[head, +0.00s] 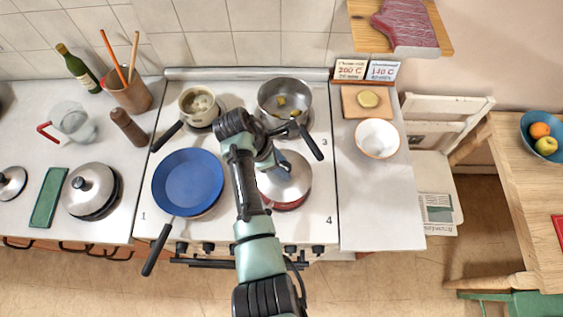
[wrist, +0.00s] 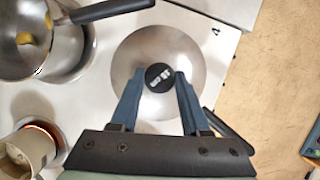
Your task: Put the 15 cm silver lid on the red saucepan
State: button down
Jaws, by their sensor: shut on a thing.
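The silver lid (head: 290,177) is over the red saucepan (head: 288,206) at the front right of the stove. The pan's red side shows below the lid's near edge; whether the lid is seated or slightly above the rim I cannot tell. In the wrist view the lid (wrist: 150,45) covers the pan, whose red side is hidden there. My gripper (wrist: 160,77) is shut on the lid's black knob (wrist: 158,72), one finger on each side. In the head view my arm hides part of the lid and pan.
A blue frying pan (head: 188,180) stands just left, and a grey pan (head: 285,96) with food and a cream pot (head: 197,103) stand behind. Another silver lid (head: 92,187) and a smaller lid (head: 11,182) are on the left counter. A white bowl (head: 377,138) is at right.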

jog(key=shift+c, duration=1.5)
grip_release()
jog(key=shift+o, duration=0.3)
jog(key=shift+o, duration=1.2)
jog(key=shift+r+p, duration=2.05)
jog(key=shift+r, duration=1.5)
